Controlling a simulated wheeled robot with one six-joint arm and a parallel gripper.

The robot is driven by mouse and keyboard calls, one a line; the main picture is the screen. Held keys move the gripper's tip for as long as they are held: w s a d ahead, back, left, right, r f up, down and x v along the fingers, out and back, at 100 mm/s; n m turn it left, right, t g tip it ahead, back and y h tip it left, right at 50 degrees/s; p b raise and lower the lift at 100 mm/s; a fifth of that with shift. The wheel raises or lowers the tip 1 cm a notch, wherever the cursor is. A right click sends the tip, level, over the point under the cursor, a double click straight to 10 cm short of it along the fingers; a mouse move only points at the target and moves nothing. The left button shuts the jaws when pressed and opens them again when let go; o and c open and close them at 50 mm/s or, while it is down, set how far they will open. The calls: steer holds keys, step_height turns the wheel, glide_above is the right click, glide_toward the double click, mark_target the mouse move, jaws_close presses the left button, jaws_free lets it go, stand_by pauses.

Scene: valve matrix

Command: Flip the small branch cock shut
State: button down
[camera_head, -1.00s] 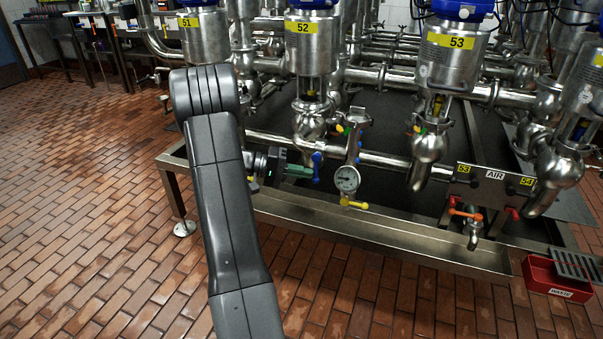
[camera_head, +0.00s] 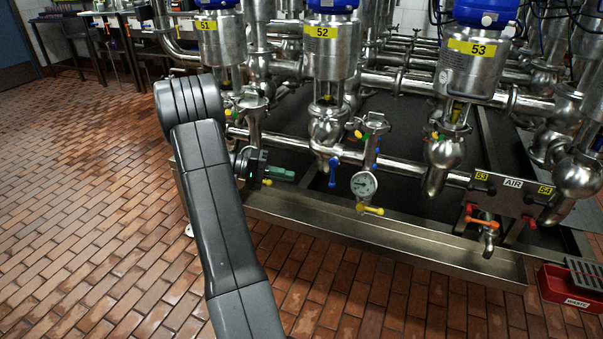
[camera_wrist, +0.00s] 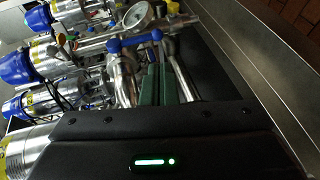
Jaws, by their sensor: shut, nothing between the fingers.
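A small cock with a blue lever (camera_head: 333,172) sits on the branch left of the round gauge, its lever about upright in the head view. In the wrist view the blue lever (camera_wrist: 135,41) lies across the picture just beyond the fingertips. My gripper (camera_head: 292,174) has green fingers pressed together, empty, pointing right at the lever with a visible gap. The fingers also show in the wrist view (camera_wrist: 153,72). I cannot tell from the frames whether the cock is open or shut.
A pressure gauge (camera_head: 364,184) with a yellow lever (camera_head: 370,210) below it stands right of the blue lever. An orange-handled tap (camera_head: 483,222) is further right. A steel trough (camera_head: 390,235) runs along the front. A red bin (camera_head: 568,287) stands at lower right. Tiled floor at left is clear.

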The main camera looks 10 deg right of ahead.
steer(key=shift+f+v, duration=0.25)
steer(key=shift+v, duration=0.8)
steer(key=shift+f+v, duration=0.2)
steer(key=shift+v, duration=0.8)
